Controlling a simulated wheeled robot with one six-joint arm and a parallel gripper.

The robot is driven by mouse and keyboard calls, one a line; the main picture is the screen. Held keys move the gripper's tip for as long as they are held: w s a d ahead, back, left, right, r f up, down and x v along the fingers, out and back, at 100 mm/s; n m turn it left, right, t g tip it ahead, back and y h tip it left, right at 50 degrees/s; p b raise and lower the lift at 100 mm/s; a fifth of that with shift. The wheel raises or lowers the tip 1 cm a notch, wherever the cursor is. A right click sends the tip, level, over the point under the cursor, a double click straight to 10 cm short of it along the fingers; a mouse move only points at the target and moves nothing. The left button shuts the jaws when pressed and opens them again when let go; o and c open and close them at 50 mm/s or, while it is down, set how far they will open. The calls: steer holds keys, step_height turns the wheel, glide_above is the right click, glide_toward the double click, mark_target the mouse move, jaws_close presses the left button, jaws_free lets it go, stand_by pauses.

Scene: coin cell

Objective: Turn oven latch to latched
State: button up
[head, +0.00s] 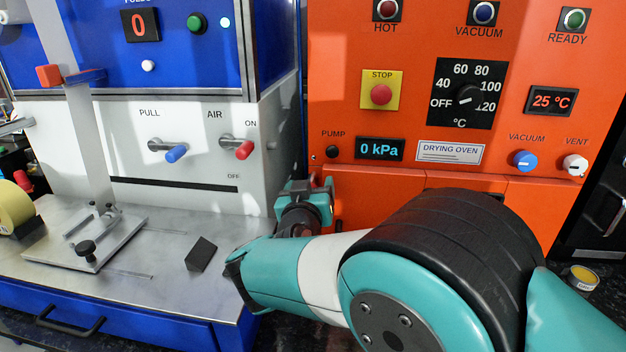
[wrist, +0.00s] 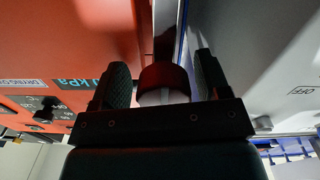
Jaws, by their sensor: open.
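The orange drying oven (head: 420,30) fills the right half of the head view, and its front fills the left of the wrist view (wrist: 60,40). In the wrist view a dark red, round-ended grip (wrist: 163,76), which looks like the end of the oven latch, sits between my two fingers. A dark bar shows beyond it. My gripper (wrist: 158,84) is open, with a finger on each side of the grip and narrow gaps. In the head view my gripper (head: 308,200) is at the oven's lower left edge. My own arm hides much there, and I cannot tell the latch's angle.
A blue and white machine (head: 150,130) stands close on the left, with a blue-tipped lever (head: 176,153) and a red-tipped lever (head: 243,149). A metal worktop (head: 160,240) with a black wedge (head: 201,254) is in front of it. Only a narrow gap separates machine and oven.

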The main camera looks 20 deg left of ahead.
steer(key=shift+a, duration=0.15)
steer(key=shift+c, duration=0.9)
steer(key=c, duration=1.1)
steer(key=shift+a, duration=0.1)
